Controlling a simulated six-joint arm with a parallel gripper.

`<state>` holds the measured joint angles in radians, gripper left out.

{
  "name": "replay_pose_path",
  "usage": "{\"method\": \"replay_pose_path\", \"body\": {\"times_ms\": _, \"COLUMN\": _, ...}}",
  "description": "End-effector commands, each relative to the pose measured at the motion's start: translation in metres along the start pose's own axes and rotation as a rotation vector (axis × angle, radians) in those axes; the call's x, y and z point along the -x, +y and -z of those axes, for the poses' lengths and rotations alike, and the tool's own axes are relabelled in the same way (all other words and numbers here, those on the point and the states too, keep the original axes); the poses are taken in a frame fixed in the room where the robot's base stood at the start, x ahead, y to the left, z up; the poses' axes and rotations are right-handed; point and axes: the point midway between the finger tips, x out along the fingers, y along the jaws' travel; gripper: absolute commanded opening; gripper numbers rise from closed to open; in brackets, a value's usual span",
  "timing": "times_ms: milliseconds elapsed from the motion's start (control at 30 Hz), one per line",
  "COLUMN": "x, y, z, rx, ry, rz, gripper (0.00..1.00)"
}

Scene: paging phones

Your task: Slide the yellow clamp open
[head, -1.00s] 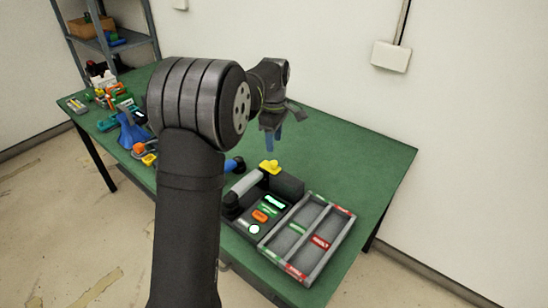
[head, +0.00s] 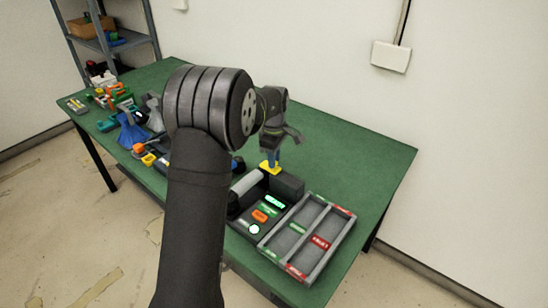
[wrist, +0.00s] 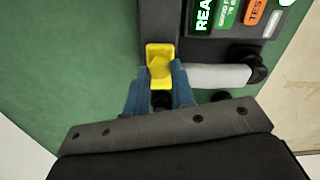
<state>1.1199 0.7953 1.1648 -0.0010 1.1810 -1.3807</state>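The yellow clamp (head: 269,170) sits at the back of a dark test fixture on the green table. In the wrist view the yellow clamp (wrist: 160,58) shows as a yellow plate with a raised knob. My gripper (head: 271,158) points down at it from above. In the wrist view the blue fingertips of my gripper (wrist: 160,80) stand on either side of the knob with a gap between them. I cannot tell whether they touch it.
The dark fixture (head: 288,187) carries a light grey cylinder (wrist: 218,76) beside the clamp and lit labels. A grey divided tray (head: 329,232) stands to its right. Tools and parts, including a blue funnel-like piece (head: 131,132), crowd the left of the green table (head: 360,150). The back right is clear.

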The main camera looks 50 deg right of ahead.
Motion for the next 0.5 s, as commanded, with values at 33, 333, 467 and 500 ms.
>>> {"method": "replay_pose_path", "body": {"times_ms": 33, "x": 0.0, "y": 0.0, "z": 0.0, "rx": 0.0, "ry": 0.0, "rz": 0.0, "gripper": 0.0}}
{"method": "replay_pose_path", "body": {"times_ms": 333, "x": 0.0, "y": -0.003, "z": -0.013, "rx": -0.002, "ry": 0.0, "rz": 0.002, "gripper": 0.0}}
{"method": "replay_pose_path", "body": {"times_ms": 467, "x": 0.0, "y": -0.009, "z": -0.036, "rx": -0.004, "ry": 0.001, "rz": 0.001, "gripper": 0.0}}
{"method": "replay_pose_path", "body": {"times_ms": 500, "x": 0.0, "y": -0.011, "z": -0.043, "rx": -0.004, "ry": 0.001, "rz": 0.0, "gripper": 0.0}}
